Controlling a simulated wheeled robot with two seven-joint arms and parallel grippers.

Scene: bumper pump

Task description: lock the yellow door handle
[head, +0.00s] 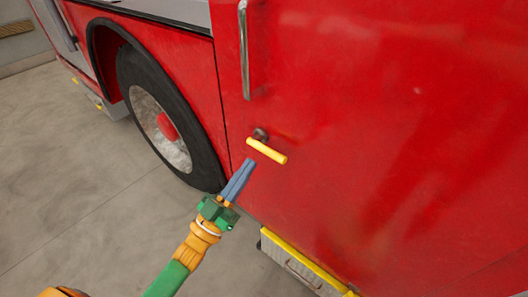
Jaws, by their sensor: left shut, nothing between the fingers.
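The yellow door handle (267,151) is a short bar on a dark round mount on the red truck door (380,140). It slants slightly, its right end lower than its left. My left gripper (248,163) is shut and empty, its blue-grey fingers pointing up and right. In the picture its tips are just below the left half of the handle; whether they touch it I cannot tell. My right gripper is not in view.
A silver grab bar (243,50) runs upright above the handle. A large black tyre (165,110) stands to the left. A yellow-edged step (300,262) juts out below the door. The grey floor (70,190) at left is clear.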

